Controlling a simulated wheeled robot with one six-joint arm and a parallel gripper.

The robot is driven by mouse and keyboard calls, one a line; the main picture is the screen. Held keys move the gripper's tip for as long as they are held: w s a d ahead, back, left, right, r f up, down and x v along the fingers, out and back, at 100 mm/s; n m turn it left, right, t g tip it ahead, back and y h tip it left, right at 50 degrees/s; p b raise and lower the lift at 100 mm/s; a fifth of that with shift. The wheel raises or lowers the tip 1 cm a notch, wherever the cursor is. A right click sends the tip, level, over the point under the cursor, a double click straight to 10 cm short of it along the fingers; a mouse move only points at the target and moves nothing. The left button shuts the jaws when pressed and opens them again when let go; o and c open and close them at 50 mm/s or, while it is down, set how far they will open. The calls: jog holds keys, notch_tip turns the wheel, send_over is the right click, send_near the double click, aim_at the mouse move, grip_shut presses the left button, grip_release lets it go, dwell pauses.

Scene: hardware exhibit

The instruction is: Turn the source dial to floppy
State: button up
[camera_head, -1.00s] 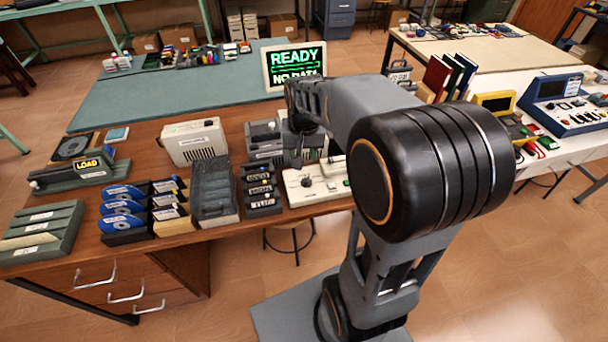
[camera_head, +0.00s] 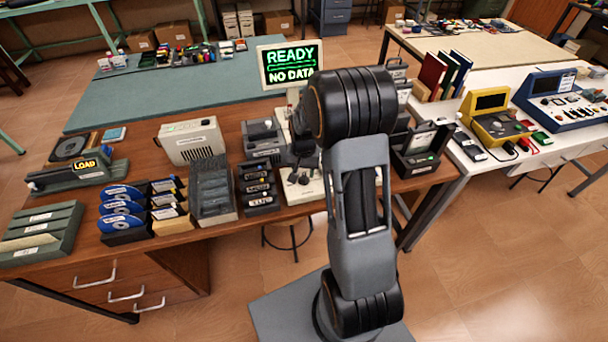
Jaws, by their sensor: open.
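The source dial appears to be the dark knob (camera_head: 304,180) on a cream control panel (camera_head: 312,196) near the front edge of the wooden desk. The dial's lettering and pointer are too small to read. My gripper (camera_head: 299,166) is open, pointing down over the left part of this panel, very close to the knob. I cannot tell whether the fingers are around the knob or only beside it. My arm hides the panel's right part. Behind it, a monitor (camera_head: 290,65) shows READY and NO DATA in green.
Blue discs in holders (camera_head: 122,207) and a LOAD unit (camera_head: 80,172) are further left.

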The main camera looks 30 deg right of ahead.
aim_at(304, 179)
jog(key=shift+f, duration=1.35)
jog(key=shift+c, duration=0.2)
grip_shut()
